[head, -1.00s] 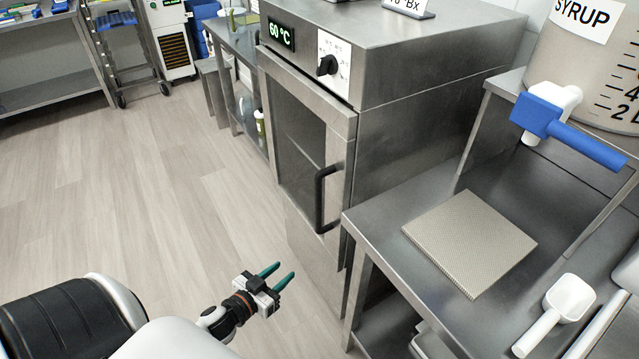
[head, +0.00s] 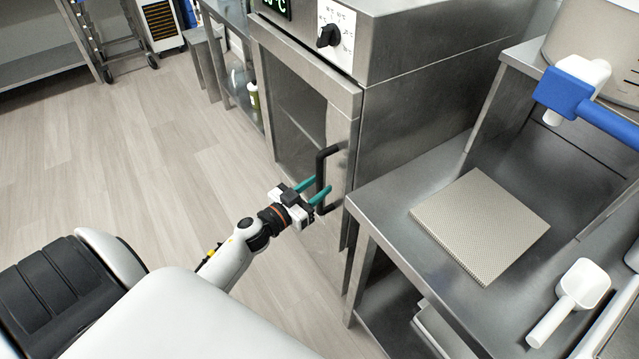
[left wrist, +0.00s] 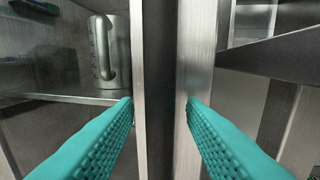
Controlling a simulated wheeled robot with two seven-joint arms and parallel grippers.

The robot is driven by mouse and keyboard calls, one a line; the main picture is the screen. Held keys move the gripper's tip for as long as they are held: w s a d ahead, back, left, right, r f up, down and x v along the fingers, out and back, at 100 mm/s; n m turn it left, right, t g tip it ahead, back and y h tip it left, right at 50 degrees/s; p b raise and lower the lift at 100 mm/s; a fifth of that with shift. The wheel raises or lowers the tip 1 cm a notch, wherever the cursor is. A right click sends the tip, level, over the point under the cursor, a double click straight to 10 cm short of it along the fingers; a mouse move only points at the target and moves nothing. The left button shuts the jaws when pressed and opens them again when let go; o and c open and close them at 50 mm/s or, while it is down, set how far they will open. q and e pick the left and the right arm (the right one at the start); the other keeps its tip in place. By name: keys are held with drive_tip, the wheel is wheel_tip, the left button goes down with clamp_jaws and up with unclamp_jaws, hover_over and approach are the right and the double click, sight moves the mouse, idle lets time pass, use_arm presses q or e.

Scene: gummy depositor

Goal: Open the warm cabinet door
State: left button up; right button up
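The warm cabinet (head: 420,85) is a steel box with a black knob on its front. Its door (head: 300,118) has a steel frame and a dark window, and it looks shut. A black bar handle (head: 321,164) stands upright near the door's right edge. My left gripper (head: 321,188) is at the handle's lower part, with its teal fingers pointing at the door. In the left wrist view, the fingers are apart and the dark handle bar (left wrist: 157,90) stands between them, with a gap visible on each side.
A steel table (head: 385,208) stands close to the right of the cabinet, carrying a textured square plate (head: 480,225) and a white scoop (head: 572,300). A metal jug (left wrist: 108,48) shows through the door window. The floor (head: 130,165) left of the cabinet is clear.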

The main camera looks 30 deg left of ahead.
use_arm(q)
drive_tip(key=shift+w+d, duration=0.15)
drive_tip(key=shift+w, duration=0.55)
clamp_jaws()
drive_tip(key=shift+s, duration=0.15)
